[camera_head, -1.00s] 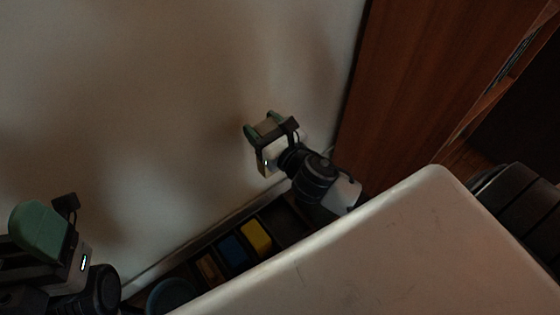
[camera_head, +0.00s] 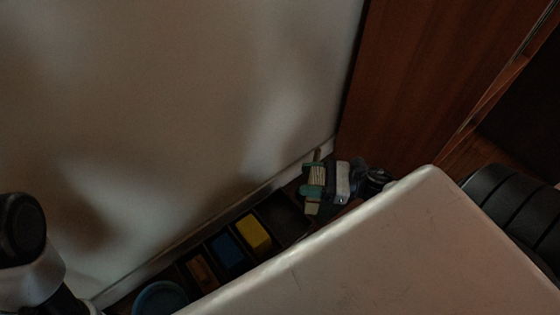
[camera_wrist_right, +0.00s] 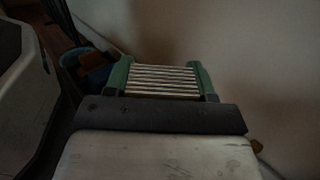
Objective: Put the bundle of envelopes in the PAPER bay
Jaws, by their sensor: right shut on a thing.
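My right gripper (camera_head: 313,190) is low beside the wall, near the right end of a row of dark bays (camera_head: 210,240). It is shut on the bundle of envelopes (camera_head: 317,173), a pale stack. In the right wrist view the bundle (camera_wrist_right: 163,80) shows as several light stripes between the green fingers. The bays hold a yellow thing (camera_head: 254,233), a blue thing (camera_head: 228,254) and a brown thing (camera_head: 201,271). A dark bay (camera_head: 283,212) right of the yellow thing looks empty. No bay label can be read. My left gripper is out of view.
A wooden panel (camera_head: 430,70) is at the right. A round bluish container (camera_head: 160,298) stands at the left end.

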